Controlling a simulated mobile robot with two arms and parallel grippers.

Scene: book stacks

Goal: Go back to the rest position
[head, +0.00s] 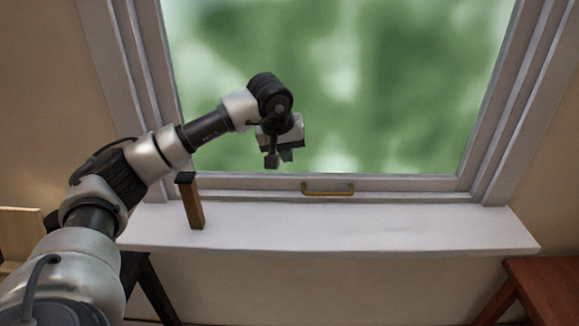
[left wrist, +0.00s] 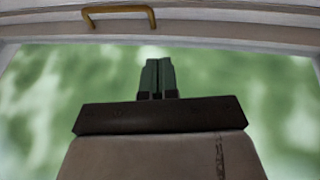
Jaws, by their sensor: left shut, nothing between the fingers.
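My left arm comes in from the left in the head view. My left gripper (head: 278,158) hangs in front of the window glass, above the white sill and to the left of the brass handle. It points downward and holds nothing. In the left wrist view its two fingers (left wrist: 157,78) are together, with the glass behind them. My right gripper is in neither view.
The closed window has a brass handle (head: 328,189) on its lower rail, also seen in the left wrist view (left wrist: 118,11). A brown upright block (head: 194,205) with a dark top stands on the white sill (head: 370,228). A reddish wooden table (head: 548,290) is at the lower right. The sill's middle and right are clear.

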